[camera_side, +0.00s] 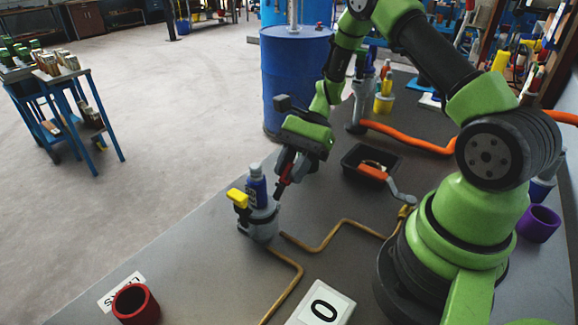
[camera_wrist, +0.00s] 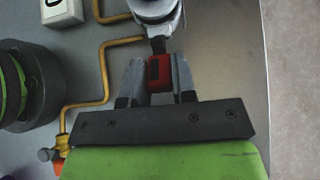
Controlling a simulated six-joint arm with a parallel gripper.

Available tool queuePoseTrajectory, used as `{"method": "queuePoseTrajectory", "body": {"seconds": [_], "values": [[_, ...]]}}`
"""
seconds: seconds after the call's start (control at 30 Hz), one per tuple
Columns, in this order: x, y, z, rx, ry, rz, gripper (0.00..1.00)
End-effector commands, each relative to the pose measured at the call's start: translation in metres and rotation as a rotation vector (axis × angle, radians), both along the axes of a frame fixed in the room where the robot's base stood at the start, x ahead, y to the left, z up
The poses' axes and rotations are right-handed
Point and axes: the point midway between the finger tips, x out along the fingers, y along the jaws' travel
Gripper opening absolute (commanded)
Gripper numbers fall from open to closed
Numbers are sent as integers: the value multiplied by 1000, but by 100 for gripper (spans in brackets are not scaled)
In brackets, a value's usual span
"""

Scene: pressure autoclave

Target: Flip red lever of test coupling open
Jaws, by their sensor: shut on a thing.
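The test coupling (camera_side: 262,222) is a grey fitting on the table, with a blue cylinder (camera_side: 256,186) on top and a yellow handle (camera_side: 238,197) on its left. In the wrist view the coupling (camera_wrist: 153,10) is at the top edge, partly cut off. The red lever (camera_side: 285,172) sticks up from its right side, tilted toward my gripper (camera_side: 284,168). In the wrist view the red lever (camera_wrist: 159,73) sits between both fingers of my gripper (camera_wrist: 158,77), which is shut on it. The side view partly hides the fingertips.
Brass pipes (camera_side: 328,242) run along the table from the coupling. A black tray (camera_side: 370,162) with an orange-handled tool lies behind right. A red cup (camera_side: 135,304) and a white block marked 0 (camera_side: 320,306) stand in front. A blue barrel (camera_side: 290,75) stands beyond the table.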

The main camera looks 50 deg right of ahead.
Motion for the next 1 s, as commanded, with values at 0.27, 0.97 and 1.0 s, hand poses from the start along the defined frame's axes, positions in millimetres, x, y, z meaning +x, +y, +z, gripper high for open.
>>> {"method": "queuePoseTrajectory", "body": {"seconds": [0.27, 0.97, 1.0], "values": [[0, -2, -2, 25, -3, 0, 0], [0, -2, -1, 26, -1, 1, 51], [0, -4, 0, 26, -1, 0, 51]]}}
